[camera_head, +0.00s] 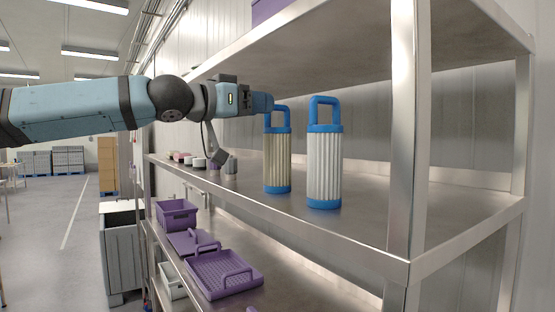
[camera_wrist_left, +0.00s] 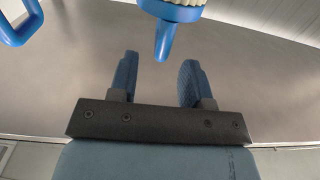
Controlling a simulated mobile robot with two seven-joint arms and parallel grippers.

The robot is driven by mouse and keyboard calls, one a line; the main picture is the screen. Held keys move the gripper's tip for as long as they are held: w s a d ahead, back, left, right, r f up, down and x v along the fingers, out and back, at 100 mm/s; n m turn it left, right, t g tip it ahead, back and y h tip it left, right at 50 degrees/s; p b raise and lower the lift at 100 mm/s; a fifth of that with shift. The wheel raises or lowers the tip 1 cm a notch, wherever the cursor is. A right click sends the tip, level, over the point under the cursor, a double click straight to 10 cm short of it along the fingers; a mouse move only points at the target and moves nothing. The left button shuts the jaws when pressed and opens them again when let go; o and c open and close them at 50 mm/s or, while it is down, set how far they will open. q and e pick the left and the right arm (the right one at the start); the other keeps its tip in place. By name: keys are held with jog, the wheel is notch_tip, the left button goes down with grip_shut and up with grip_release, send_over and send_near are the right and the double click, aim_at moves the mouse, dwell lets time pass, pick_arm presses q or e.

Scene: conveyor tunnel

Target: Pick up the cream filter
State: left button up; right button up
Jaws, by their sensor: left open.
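The cream filter (camera_head: 277,162) stands upright on the metal shelf, with beige pleats, blue end caps and a blue loop handle. My left gripper (camera_head: 266,103) is at handle height, just left of and close to that handle. In the left wrist view the two blue fingers (camera_wrist_left: 159,60) are spread apart and empty. The cream filter (camera_wrist_left: 178,11) is at the top there, its handle seen edge-on with its end between the fingertips. My right gripper is in neither view.
A similar filter with white pleats (camera_head: 323,165) stands close to the right; its blue handle (camera_wrist_left: 20,22) shows in the left wrist view. A shelf upright (camera_head: 408,130) is farther right. Small jars (camera_head: 198,162) stand left on the shelf. Purple trays (camera_head: 225,275) lie below.

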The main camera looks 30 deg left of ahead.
aim_at(277, 106)
pick_arm(q)
jog(key=shift+x, duration=2.65)
jog(key=shift+s, duration=0.1)
jog(key=shift+s, duration=0.1)
jog(key=shift+c, duration=0.6)
grip_shut()
